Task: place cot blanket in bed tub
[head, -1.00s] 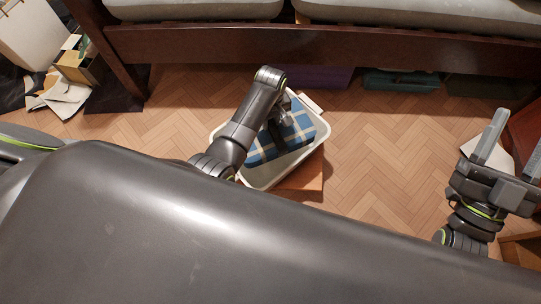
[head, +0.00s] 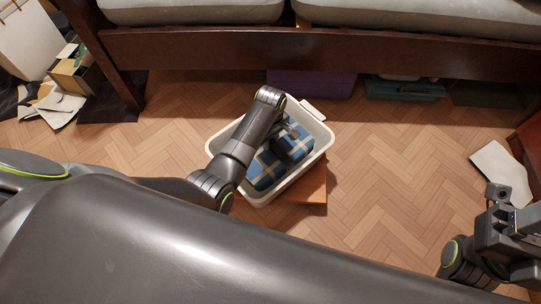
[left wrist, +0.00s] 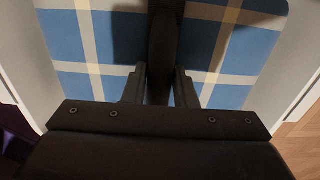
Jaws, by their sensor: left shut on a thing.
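The cot blanket (head: 267,170) is a folded blue plaid bundle with cream and yellowish stripes. It lies inside the white bed tub (head: 323,150), within its walls. My left gripper (head: 290,150) reaches down into the tub and is shut on the blanket; in the left wrist view the blanket (left wrist: 225,60) fills the space beyond the fingers (left wrist: 160,88), with tub walls at both sides.
The tub stands on an orange-brown box or low stand (head: 312,190). A dark wooden bed frame (head: 300,50) runs along the back, with a purple box (head: 312,83) and a teal case (head: 403,89) under it. Papers (head: 58,105) lie at left.

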